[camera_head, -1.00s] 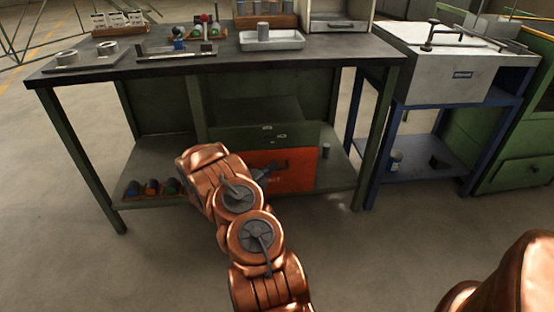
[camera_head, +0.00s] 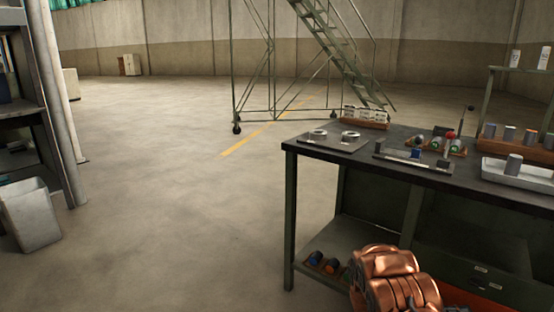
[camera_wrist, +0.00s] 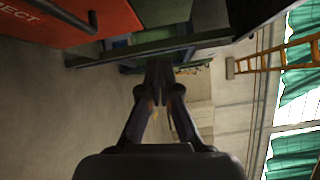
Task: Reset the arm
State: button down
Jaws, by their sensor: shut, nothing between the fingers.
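My gripper (camera_wrist: 158,72) is shut and empty in the wrist view, its two dark fingers meeting at the tips. A red bin face (camera_wrist: 60,30) with white letters and a dark bar handle fills the upper left of that view, close to the gripper and left of it. In the head view, copper links of my arm (camera_head: 395,280) show at the bottom, in front of the workbench (camera_head: 300,165). My gripper is out of sight there.
The workbench top holds a plate with two rings (camera_head: 335,140), a grey tray (camera_head: 520,172) with a cylinder, and racks of parts. A rolling staircase (camera_head: 275,70) stands behind. A white bin (camera_head: 30,215) stands at left. The middle floor is open.

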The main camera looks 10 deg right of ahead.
jog(key=s+a+r+m+g+y+p, duration=0.2)
jog(key=s+a+r+m+p, duration=0.3)
jog(key=r, duration=0.5)
jog(key=s+a+r+m+g+y+p, duration=0.1)
jog(key=s+a+r+m+y+p, duration=0.2)
jog(key=r+m, duration=0.55)
jog(key=s+a+r+m+g+y+p, duration=0.15)
jog(key=s+a+r+m+p, duration=0.35)
jog(key=r, duration=0.6)
jog(key=s+a+r+m+t+y+p, duration=0.2)
jog(key=a+r, duration=0.4)
jog(key=a, duration=0.6)
jog(key=s+a+r+m+t+y+p, duration=0.2)
jog(key=s+a+r+m+y+p, duration=0.2)
jog(key=a, duration=0.8)
jog(key=s+a+r+m+t+y+p, duration=0.2)
jog(key=s+a+r+m+y+p, duration=0.2)
jog(key=a+r+m+p, duration=0.3)
jog(key=a+r+y+p, duration=0.1)
jog(key=a, duration=0.4)
jog(key=shift+a+r, duration=0.15)
jog(key=shift+t, duration=0.25)
